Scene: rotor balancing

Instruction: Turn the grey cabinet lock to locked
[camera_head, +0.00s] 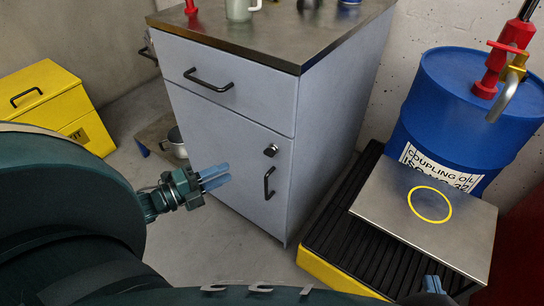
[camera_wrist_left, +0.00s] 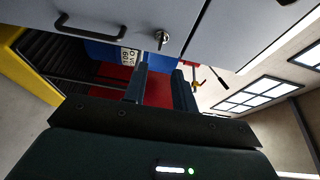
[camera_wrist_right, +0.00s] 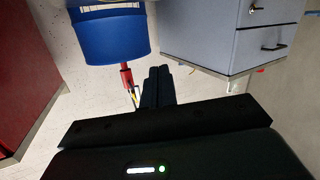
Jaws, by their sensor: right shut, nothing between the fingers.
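The grey cabinet (camera_head: 228,140) stands in the middle of the head view, its door shut. Its lock (camera_head: 270,150) is a small round metal piece with a dark part, above the door's black handle (camera_head: 269,183). The lock (camera_wrist_left: 162,37) also shows in the left wrist view, beyond the fingertips; its exact turn is too small to read. My left gripper (camera_head: 229,174) is open and empty, to the left of the lock and apart from it in the head view. My right gripper (camera_wrist_right: 158,72) is shut and empty, low at the right in the head view (camera_head: 432,284), away from the cabinet.
A blue oil drum (camera_head: 430,95) with a red pump stands at the right. A yellow box (camera_head: 50,90) is at the left. Floor before the cabinet is clear.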

